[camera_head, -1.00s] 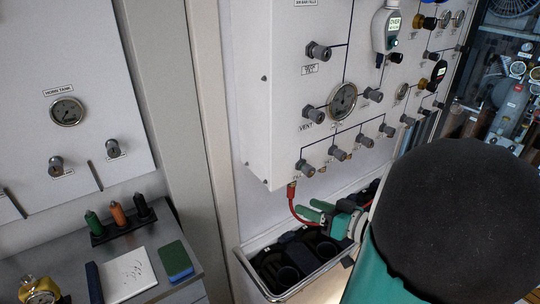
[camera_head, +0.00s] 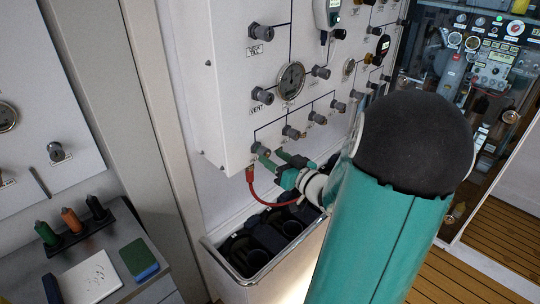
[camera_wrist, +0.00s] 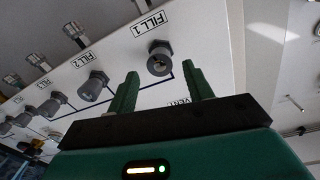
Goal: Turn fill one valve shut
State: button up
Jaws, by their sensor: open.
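The fill one valve (camera_wrist: 160,60) is a grey round knob under a "FILL 1" label (camera_wrist: 150,23) in the wrist view. In the body camera view it is the leftmost knob (camera_head: 258,148) of the panel's lowest row, partly covered by my fingers. My gripper (camera_wrist: 162,80) is open, with its two green fingers pointing toward the knob. In the wrist view the knob shows between and just beyond the fingertips. In the body camera view my gripper (camera_head: 269,156) is right at the knob; contact cannot be told.
Similar knobs for fill two (camera_wrist: 93,86) and others line the same row. A vent knob (camera_head: 263,95) and a round gauge (camera_head: 291,80) sit above. A red hose (camera_head: 262,196) hangs below the panel, over an open bin (camera_head: 209,248) of dark cylinders.

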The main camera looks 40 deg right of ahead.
aim_at(264, 152)
jog(key=shift+w, duration=1.2)
jog(key=shift+c, duration=0.2)
jog(key=c, duration=0.9)
